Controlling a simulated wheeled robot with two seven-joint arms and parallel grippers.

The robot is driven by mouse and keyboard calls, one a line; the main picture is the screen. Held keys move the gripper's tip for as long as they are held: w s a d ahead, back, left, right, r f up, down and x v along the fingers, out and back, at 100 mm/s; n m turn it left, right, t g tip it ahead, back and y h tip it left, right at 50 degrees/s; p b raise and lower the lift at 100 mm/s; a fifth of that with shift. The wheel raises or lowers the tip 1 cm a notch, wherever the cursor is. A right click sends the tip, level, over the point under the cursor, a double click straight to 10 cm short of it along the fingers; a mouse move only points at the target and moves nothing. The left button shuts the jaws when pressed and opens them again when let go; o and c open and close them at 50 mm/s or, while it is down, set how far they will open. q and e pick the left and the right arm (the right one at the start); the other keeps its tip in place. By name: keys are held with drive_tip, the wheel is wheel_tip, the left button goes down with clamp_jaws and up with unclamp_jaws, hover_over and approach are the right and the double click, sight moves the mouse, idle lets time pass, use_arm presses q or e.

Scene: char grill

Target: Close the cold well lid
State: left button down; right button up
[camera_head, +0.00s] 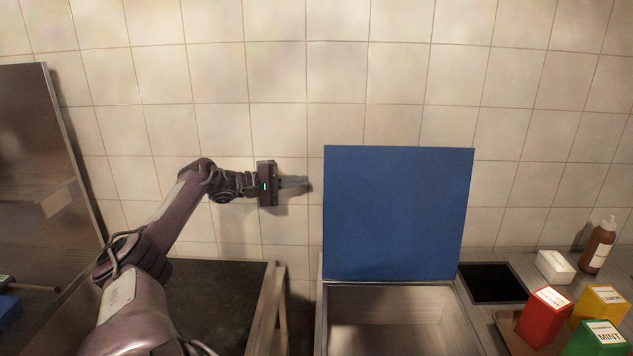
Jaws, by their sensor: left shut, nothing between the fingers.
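The cold well lid (397,213) is a blue panel standing upright at the back edge of the cold well (400,322). The well is a steel-rimmed basin and its inside shows open below the lid. My left gripper (306,185) is shut and empty, just left of the lid's left edge, at about the upper part of the lid. It points right, and a small gap shows between its fingertips and the lid. My right gripper is not in view.
A dark flat griddle surface (219,300) lies left of the well. Right of the well are a dark square opening (492,282), a white box (554,267), a brown bottle (597,246), and red (543,318), yellow (599,304) and green (597,340) boxes. A tiled wall (400,90) stands behind.

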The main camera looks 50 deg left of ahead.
use_arm(q)
drive_tip(key=shift+w+d+r+p, duration=0.1)
drive_tip(key=shift+w+d+p, duration=0.35)
drive_tip(key=shift+d+p, duration=0.4)
drive_tip(key=shift+w+d+f+p, duration=0.1)
drive_tip(key=shift+w+d+p, duration=0.35)
drive_tip(key=shift+d+p, duration=0.4)
drive_tip(key=shift+w+d+r+p, duration=0.1)
drive_tip(key=shift+w+d+p, duration=0.45)
drive_tip(key=shift+p, duration=0.45)
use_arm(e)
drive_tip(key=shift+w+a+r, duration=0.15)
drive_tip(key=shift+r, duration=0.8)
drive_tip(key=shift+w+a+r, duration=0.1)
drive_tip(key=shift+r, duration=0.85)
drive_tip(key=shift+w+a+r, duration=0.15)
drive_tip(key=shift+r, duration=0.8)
use_arm(q)
drive_tip(key=shift+d, duration=0.15)
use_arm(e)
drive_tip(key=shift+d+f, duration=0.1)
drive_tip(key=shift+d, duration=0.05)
